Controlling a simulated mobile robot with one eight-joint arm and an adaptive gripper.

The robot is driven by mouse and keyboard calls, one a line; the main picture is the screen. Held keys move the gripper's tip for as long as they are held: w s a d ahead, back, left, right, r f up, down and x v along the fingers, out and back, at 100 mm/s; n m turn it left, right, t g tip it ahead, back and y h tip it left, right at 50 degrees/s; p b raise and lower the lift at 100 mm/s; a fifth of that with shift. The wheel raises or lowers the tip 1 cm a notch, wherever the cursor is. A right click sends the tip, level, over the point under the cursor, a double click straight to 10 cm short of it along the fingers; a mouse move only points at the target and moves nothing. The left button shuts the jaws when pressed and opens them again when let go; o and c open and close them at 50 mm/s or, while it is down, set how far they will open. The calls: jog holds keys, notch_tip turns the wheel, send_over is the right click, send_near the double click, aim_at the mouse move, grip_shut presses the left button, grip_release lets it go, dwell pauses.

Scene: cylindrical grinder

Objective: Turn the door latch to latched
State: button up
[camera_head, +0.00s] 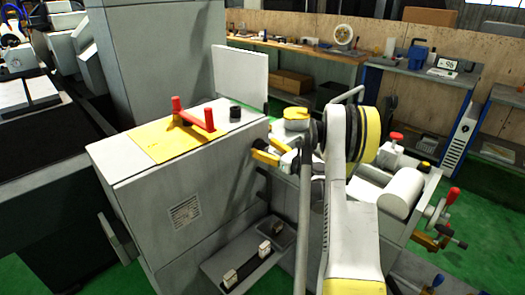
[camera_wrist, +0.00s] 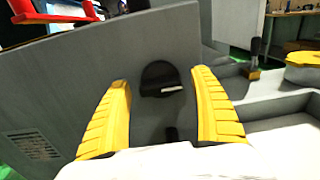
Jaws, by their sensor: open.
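The door latch appears to be the round black knob with a pale bar across it (camera_wrist: 161,80), on a grey panel (camera_wrist: 60,85) in the wrist view. The bar lies near level in that picture. My gripper (camera_wrist: 163,95) is open, its two yellow ribbed fingers on either side of the knob, apart from it and with nothing between them. In the head view my gripper (camera_head: 265,152) is at the right face of the grey cabinet (camera_head: 180,165); the knob cannot be made out clearly there.
A red handle (camera_head: 194,117) and a black knob (camera_head: 235,112) stand on the cabinet top. A yellow-topped part (camera_head: 297,113) is just behind my gripper. A grey ledge with small blocks (camera_head: 240,265) lies below. Workbenches (camera_head: 310,50) stand at the back.

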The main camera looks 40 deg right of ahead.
jog(key=shift+w, duration=0.5)
jog(key=c, duration=1.2)
jog(key=shift+a+n, duration=0.1)
jog(key=shift+n, duration=0.2)
jog(key=n, duration=0.4)
jog(key=shift+a, duration=0.1)
jog(key=n, duration=0.4)
jog(key=shift+a+n, duration=0.1)
jog(key=shift+n, duration=0.3)
jog(key=n, duration=0.4)
jog(key=shift+f+n, duration=0.15)
jog(key=shift+n, duration=0.15)
jog(key=shift+f+n, duration=0.1)
jog(key=shift+n, duration=1.8)
